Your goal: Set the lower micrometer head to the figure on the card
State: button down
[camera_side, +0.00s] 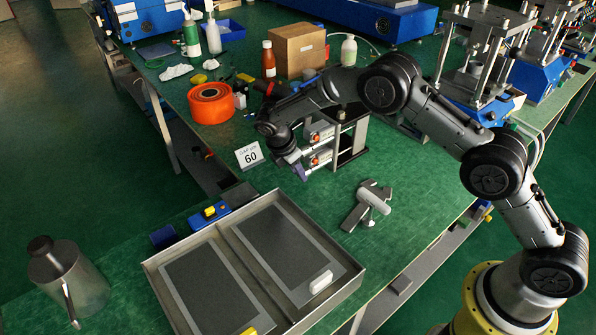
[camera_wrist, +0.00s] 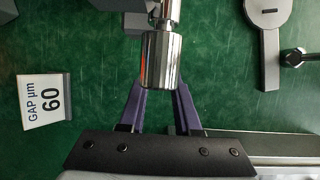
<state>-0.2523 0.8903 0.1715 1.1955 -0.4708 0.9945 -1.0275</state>
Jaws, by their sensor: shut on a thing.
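The white card (camera_side: 249,155) stands on the green bench left of the micrometer stand (camera_side: 350,154); it reads "GAP µm 60", also in the wrist view (camera_wrist: 43,101). Two micrometer heads are on the stand, an upper one (camera_side: 320,135) and a lower one (camera_side: 321,157). My gripper (camera_side: 302,170) is at the free end of the lower head. In the wrist view, the purple fingers of my gripper (camera_wrist: 160,87) are shut on the silver thimble (camera_wrist: 161,62), one on each side. The scale on the lower head cannot be read.
A grey metal tool (camera_side: 369,205) lies right of the stand. A shallow metal tray (camera_side: 232,254) with dark panels fills the front of the bench. An orange roll (camera_side: 211,103), bottles and a cardboard box (camera_side: 298,50) stand behind. Green bench is clear around the card.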

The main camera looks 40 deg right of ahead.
jog(key=shift+r, duration=0.15)
jog(key=c, duration=0.6)
grip_release()
jog(key=v, duration=1.3)
jog(key=shift+r, duration=0.35)
